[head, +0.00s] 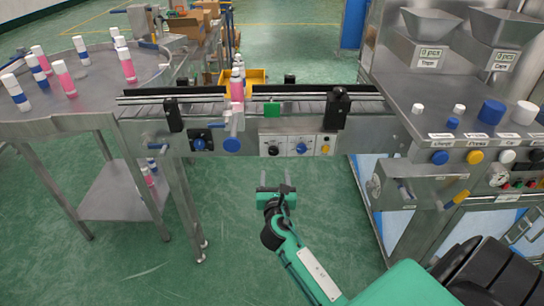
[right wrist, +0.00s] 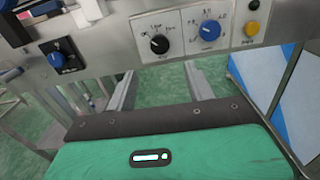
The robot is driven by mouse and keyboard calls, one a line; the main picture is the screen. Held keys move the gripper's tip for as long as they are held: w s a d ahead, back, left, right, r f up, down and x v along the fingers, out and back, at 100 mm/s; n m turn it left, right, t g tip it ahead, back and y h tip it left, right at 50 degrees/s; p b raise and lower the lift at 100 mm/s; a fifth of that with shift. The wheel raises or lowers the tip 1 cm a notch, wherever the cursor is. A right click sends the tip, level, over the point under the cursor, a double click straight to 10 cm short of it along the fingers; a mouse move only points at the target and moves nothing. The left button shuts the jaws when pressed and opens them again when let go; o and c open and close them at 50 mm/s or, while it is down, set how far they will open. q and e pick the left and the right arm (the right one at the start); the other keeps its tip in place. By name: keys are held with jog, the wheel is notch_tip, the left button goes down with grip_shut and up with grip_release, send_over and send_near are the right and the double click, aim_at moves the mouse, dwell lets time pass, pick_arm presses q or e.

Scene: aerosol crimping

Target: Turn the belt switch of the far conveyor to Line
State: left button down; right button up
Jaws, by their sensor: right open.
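A conveyor (head: 215,115) runs across the middle of the head view. Its front panel carries a black knob (head: 272,151), a blue knob (head: 302,148) and a yellow button (head: 326,146). Another blue knob on a dark plate (head: 200,144) sits further left. The right wrist view shows the black knob (right wrist: 160,44), the panel's blue knob (right wrist: 209,31) and the left blue knob (right wrist: 57,59). Their lettering is too small to read, so I cannot tell which is the belt switch. My right gripper (head: 277,178) is open and empty, in front of and below the panel, apart from it.
A round steel table (head: 75,112) with pink and blue bottles stands left. A steel bench (head: 440,110) with hoppers, caps and coloured knobs stands right. A pink bottle (head: 237,90) stands at the conveyor. Boxes (head: 185,27) lie further back. The green floor before the conveyor is clear.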

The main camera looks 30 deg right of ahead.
aim_at(273, 152)
jog(key=x, duration=1.1)
jog(key=shift+a, duration=0.1)
jog(key=shift+c, duration=0.2)
jog(key=c, duration=0.9)
